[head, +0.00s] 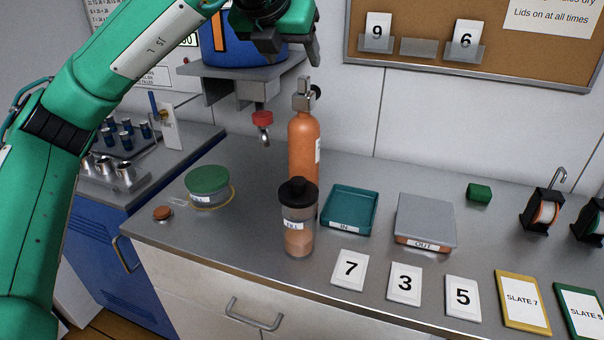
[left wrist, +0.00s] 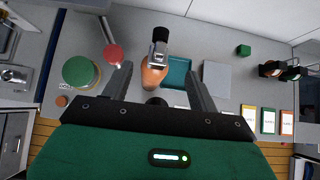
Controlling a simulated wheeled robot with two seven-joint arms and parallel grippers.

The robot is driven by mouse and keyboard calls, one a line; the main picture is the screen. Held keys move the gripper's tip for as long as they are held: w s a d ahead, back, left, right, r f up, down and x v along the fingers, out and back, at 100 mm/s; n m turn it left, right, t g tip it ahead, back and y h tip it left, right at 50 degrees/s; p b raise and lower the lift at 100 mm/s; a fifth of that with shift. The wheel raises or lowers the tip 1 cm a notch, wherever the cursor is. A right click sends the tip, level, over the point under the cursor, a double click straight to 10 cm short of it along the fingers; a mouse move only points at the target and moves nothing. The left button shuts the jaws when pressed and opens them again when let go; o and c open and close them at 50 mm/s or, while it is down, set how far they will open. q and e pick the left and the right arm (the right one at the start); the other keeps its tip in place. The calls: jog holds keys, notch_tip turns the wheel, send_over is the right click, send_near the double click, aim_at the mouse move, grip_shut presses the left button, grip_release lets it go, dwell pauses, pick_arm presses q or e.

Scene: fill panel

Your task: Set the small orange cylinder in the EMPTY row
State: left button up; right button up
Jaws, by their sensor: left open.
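The orange cylinder (head: 303,140) stands upright on the grey counter, with a grey metal valve on top. Its lower front is partly hidden by a clear jar with a dark lid. My left gripper (head: 292,52) is open and empty, above the cylinder and apart from it. In the left wrist view the cylinder (left wrist: 153,78) shows below and between the open fingers (left wrist: 158,86), its valve toward the top of the picture. No row marked EMPTY can be read in either view. My right gripper is not in view.
The clear jar (head: 298,235) stands close in front of the cylinder. A red-handled tap (head: 262,120) hangs under a blue container (head: 245,52) on a shelf. A green-lidded tub (head: 207,180), IN tray (head: 348,222) and OUT tray (head: 425,240) flank it. Metal cups (head: 104,166) stand at left.

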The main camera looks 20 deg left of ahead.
aim_at(306, 89)
pick_arm(q)
jog(key=x, duration=0.7)
jog(key=shift+w+f+p, duration=0.15)
jog(key=shift+f+p, duration=0.05)
jog(key=shift+p, duration=0.1)
jog(key=p+x, duration=0.1)
jog(key=x, duration=0.4)
jog(key=shift+f, duration=0.2)
jog(key=shift+s, duration=0.25)
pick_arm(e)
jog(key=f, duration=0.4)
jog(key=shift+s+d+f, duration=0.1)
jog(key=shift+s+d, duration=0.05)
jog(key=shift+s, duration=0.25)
pick_arm(q)
jog(key=shift+c, duration=0.4)
grip_shut()
jog(key=shift+r, duration=0.3)
jog(key=shift+w+a, duration=0.1)
